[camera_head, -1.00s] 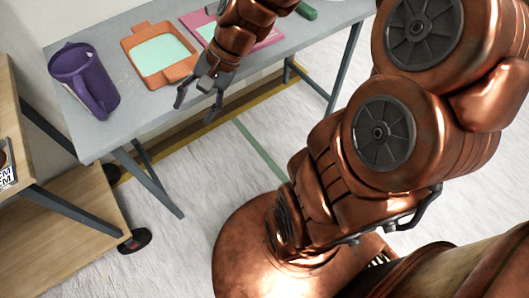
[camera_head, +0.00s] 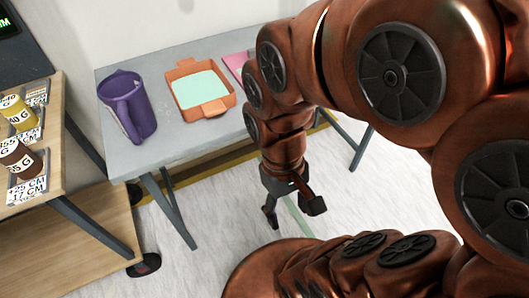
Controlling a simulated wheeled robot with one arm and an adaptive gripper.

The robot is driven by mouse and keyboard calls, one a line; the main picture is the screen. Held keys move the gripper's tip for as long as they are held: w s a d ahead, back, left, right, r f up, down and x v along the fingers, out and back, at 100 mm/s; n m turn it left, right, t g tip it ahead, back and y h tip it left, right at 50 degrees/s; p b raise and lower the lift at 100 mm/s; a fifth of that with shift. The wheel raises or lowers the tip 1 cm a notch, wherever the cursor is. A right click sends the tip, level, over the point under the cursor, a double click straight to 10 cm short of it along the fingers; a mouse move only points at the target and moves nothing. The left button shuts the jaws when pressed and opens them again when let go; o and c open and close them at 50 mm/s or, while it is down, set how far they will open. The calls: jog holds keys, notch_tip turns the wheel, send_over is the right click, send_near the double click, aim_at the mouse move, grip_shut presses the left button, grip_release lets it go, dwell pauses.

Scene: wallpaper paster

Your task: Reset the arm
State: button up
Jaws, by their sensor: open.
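My arm is copper-coloured and fills the right side of the head view. My gripper (camera_head: 292,208) hangs pointing down over the floor, in front of the grey table (camera_head: 160,68). Its dark fingers are spread apart with nothing between them. It is clear of the table's front edge and touches nothing that I can see.
On the table stand a purple jug (camera_head: 128,106) and an orange tray (camera_head: 203,108) with pale green content. A pink item (camera_head: 236,64) is partly hidden behind my arm. A wooden shelf (camera_head: 85,215) with labelled jars (camera_head: 20,158) stands at left. White floor (camera_head: 205,235) lies open before the table.

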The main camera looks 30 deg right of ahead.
notch_tip(320, 180, up, 19)
jog(key=t+p, duration=0.1)
jog(key=p, duration=1.6)
jog(key=shift+w+p, duration=0.2)
jog(key=shift+p, duration=0.15)
jog(key=shift+c, duration=0.3)
